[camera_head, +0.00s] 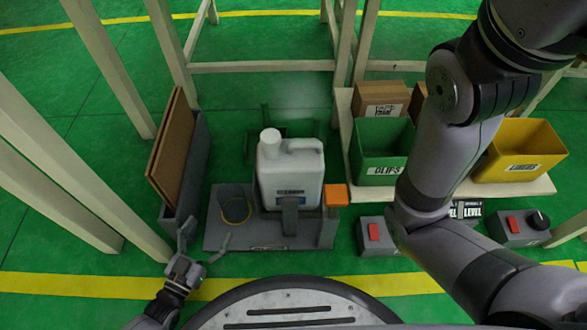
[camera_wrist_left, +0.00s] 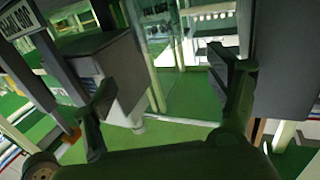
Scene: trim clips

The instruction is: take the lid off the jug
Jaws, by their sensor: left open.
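The jug (camera_head: 291,178) is pale grey-white with a handle at its upper right. It stands upright on a grey stand in the middle of the head view. Its white round lid (camera_head: 270,141) sits on the neck at the upper left of the jug. My left gripper (camera_head: 206,236) is open and empty, at the front left of the stand, apart from the jug and well below the lid in the picture. Its spread fingers also show in the left wrist view (camera_wrist_left: 166,92). I cannot tell the lid in that view. My right gripper is out of view.
The grey stand (camera_head: 222,236) has a yellow ring (camera_head: 236,210) and an orange block (camera_head: 335,195). A grey holder with brown boards (camera_head: 172,150) stands left. Green (camera_head: 381,152) and yellow (camera_head: 520,150) bins stand right, partly behind my right arm. Grey switch boxes (camera_head: 377,236) are in front.

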